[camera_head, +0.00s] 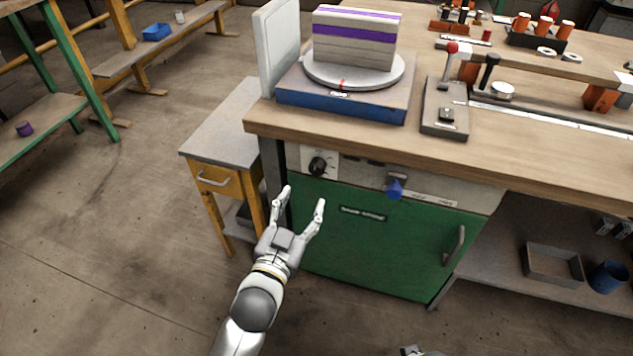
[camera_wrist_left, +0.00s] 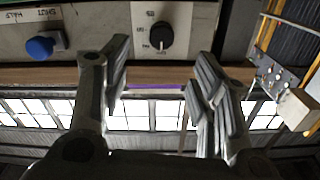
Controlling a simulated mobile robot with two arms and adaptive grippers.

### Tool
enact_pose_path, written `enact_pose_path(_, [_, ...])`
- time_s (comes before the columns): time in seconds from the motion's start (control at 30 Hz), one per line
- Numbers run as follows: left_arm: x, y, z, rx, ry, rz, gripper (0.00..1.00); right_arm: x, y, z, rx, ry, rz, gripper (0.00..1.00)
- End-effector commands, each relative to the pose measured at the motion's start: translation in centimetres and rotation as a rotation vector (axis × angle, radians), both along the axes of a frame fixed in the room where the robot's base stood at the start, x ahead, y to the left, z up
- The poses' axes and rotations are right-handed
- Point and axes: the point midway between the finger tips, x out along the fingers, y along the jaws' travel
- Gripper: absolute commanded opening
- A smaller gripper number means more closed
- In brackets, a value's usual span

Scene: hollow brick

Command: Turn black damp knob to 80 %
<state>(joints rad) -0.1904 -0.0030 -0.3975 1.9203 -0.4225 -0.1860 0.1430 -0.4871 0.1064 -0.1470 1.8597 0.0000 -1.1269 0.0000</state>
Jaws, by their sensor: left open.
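The black damp knob (camera_head: 318,166) sits on a light plate at the left end of the bench's front panel, above a green door. In the left wrist view the black knob (camera_wrist_left: 160,36) is large, with a white pointer mark and a printed scale around it; the figures are too small to read surely. My left gripper (camera_head: 304,195) is open and empty, in front of the panel and apart from the knob. In the left wrist view the knob appears between the two fingers. Only a small piece at the bottom edge of the head view may be my right gripper (camera_head: 420,351).
A blue knob (camera_head: 395,188) juts from the same panel, to the right; the green door (camera_head: 370,235) is below. A small side table (camera_head: 225,130) stands left of the bench. A turntable (camera_head: 355,72) with a striped block and a lever box (camera_head: 445,110) are on top.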

Motion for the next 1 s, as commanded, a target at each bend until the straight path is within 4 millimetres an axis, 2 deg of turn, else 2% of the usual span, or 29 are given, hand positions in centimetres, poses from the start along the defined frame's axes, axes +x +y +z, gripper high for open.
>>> enact_pose_path(0.17, [1.7,-0.5,0.2,-0.001,-0.006,0.0,0.55,0.2,0.0,0.7,0.0,-0.005,-0.001,0.0])
enact_pose_path(0.6, [8.6,-2.8,0.1,0.0,-0.003,0.0,0.55,0.6,0.0,4.3,0.001,-0.024,-0.004,0.0])
enact_pose_path(0.8, [10.0,-3.3,0.1,0.0,-0.001,0.0,0.55,0.6,-0.1,5.4,0.002,-0.029,-0.005,0.0])
enact_pose_path(1.0, [10.2,-3.3,0.1,0.0,-0.001,0.0,0.55,0.6,-0.1,5.6,0.001,-0.03,-0.006,0.0])
